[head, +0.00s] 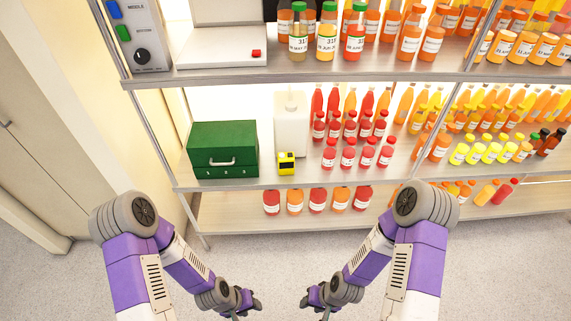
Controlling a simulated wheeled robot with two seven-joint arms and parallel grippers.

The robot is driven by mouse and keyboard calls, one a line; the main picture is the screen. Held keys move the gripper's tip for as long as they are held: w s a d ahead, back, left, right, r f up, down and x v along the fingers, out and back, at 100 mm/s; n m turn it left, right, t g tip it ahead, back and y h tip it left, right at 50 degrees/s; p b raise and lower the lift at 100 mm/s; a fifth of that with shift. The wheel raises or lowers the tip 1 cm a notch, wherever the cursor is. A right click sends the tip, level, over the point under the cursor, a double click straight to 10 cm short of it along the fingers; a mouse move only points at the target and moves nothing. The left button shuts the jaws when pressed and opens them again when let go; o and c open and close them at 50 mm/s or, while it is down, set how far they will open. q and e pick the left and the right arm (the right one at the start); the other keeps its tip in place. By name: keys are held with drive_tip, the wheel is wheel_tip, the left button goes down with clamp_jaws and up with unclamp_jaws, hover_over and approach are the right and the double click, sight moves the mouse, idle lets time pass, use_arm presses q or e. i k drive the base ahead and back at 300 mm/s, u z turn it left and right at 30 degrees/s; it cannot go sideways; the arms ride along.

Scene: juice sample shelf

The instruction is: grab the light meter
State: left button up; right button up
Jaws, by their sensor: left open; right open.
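A small yellow box with a dark face, which looks like the light meter (286,163), stands upright near the front edge of the middle shelf. It is between the green case and the small red bottles, in front of a white container. My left gripper (247,304) is open and low in front of the shelf, below and to the left of the meter. My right gripper (316,305) is open at the same height, below and to the right of it. Both are empty and well apart from the shelf.
A green case (222,142) stands left of the meter and a white container (291,124) behind it. Small red-capped bottles (329,153) stand close on the right. The upper shelf (300,69) overhangs with a scale and bottles. The floor (280,255) ahead is clear.

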sight(286, 164)
drive_tip(key=z, duration=0.1)
drive_tip(key=k, duration=0.45)
drive_tip(key=u, duration=1.2)
drive_tip(key=i, duration=0.75)
drive_tip(key=z, duration=0.7)
drive_tip(key=i, duration=0.5)
drive_tip(key=u, duration=0.05)
